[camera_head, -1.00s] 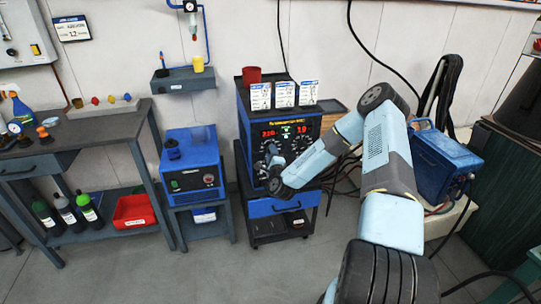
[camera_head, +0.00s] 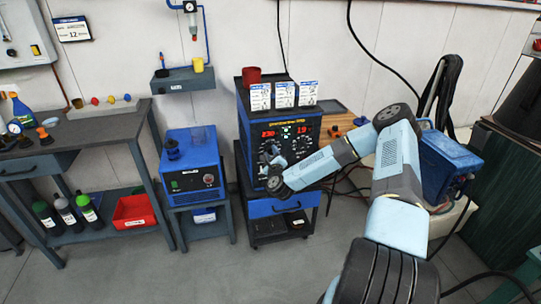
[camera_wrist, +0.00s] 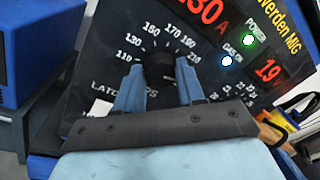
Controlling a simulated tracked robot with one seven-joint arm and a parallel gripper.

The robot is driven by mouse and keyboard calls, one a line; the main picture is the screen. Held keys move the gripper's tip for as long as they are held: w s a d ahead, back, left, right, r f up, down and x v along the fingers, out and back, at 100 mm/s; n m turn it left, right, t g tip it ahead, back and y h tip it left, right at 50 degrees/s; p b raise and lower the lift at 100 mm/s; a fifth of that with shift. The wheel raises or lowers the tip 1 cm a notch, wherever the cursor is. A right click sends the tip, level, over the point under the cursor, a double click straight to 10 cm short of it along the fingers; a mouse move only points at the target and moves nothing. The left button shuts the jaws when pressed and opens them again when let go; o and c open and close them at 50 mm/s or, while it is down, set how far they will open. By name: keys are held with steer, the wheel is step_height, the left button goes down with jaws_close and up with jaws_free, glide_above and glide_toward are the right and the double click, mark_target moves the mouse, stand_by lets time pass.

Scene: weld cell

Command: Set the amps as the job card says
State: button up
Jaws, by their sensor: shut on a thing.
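The blue welder (camera_head: 280,135) stands on a cart, with two red readouts on its black front. The left readout seems to show 230 in the head view; in the wrist view the amps readout (camera_wrist: 213,13) is cut off and ends in 30 A. The black amps knob (camera_wrist: 160,66) sits in a scale marked 110 to 210. My gripper (camera_wrist: 160,85) is shut on it, a blue finger on each side. In the head view my gripper (camera_head: 272,160) is at the panel's lower left and hides the knob. Three white cards (camera_head: 284,95) stand on top; their print is too small to read.
A red cup (camera_head: 251,76) stands on the welder. A blue box machine (camera_head: 192,168) on a stand is to its left, beside a workbench (camera_head: 75,135). A blue case (camera_head: 447,165) with hoses is to the right. A wall card (camera_head: 72,29) shows 12. Floor in front is clear.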

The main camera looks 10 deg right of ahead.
steer(key=shift+f, duration=0.2)
steer(key=o, duration=0.8)
steer(key=shift+o, duration=1.2)
steer(key=shift+r, duration=0.1)
steer(key=s+a, duration=0.1)
steer(key=s, duration=1.2)
steer(key=shift+s+f, duration=0.3)
steer(key=shift+f, duration=0.1)
steer(key=shift+a, duration=0.15)
